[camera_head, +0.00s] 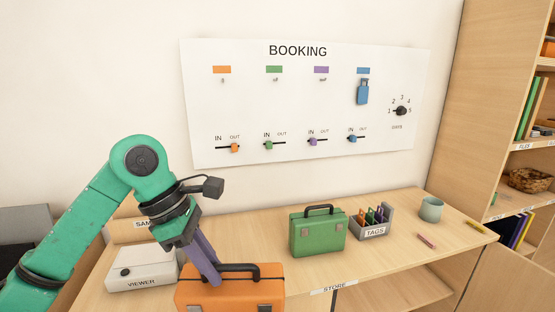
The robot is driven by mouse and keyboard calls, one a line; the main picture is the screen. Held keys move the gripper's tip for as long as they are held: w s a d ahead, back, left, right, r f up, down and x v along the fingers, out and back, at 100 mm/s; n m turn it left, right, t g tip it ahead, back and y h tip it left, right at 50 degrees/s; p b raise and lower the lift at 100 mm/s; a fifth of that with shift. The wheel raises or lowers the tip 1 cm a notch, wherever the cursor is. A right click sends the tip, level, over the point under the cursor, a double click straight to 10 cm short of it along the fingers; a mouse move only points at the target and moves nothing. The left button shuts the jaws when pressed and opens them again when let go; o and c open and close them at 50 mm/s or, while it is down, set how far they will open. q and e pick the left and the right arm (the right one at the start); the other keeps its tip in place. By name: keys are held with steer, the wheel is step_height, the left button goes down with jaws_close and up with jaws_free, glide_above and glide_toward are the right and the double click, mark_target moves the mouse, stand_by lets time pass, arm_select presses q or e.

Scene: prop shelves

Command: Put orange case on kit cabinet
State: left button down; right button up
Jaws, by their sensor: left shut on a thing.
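The orange case (230,294) is at the bottom edge of the head view, upright with its dark handle on top; its lower part is cut off. My left gripper (214,276) points down and is shut on the case at its handle. I cannot tell whether the case rests on the wooden surface or hangs above it. A long wooden cabinet (290,267) with a STORE label on its front edge runs along the wall; no label reading kit shows. My right gripper is not in view.
A green case (318,232), a grey TAGS holder (374,232), a mug (432,209) and small markers (427,241) stand or lie on the cabinet top. A white VIEWER box (140,271) is at left. Tall shelves (468,110) rise at right. A BOOKING board (300,95) hangs behind.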

arm_select(q)
steer(key=f+m+g, duration=0.1)
steer(key=f+m, duration=0.2)
steer(key=f, duration=0.1)
steer(key=f+m+g, duration=0.1)
steer(key=f+m, duration=0.2)
steer(key=f, duration=0.1)
steer(key=s+a+f+m+g+y, duration=0.1)
steer(key=f+m, duration=0.2)
steer(key=f, duration=0.1)
steer(key=shift+f, duration=0.35)
steer(key=s+a+f+m+g+y, duration=0.1)
steer(key=s+a+f+m, duration=0.1)
steer(key=f+m, duration=0.2)
steer(key=s+a+f+m+y, duration=0.2)
steer(key=f+m, duration=0.3)
steer(key=f, duration=0.3)
steer(key=shift+s+a+f+m+g+y, duration=0.3)
steer(key=shift+s+a+f+g, duration=0.1)
steer(key=shift+s, duration=0.25)
steer(key=shift+d, duration=0.1)
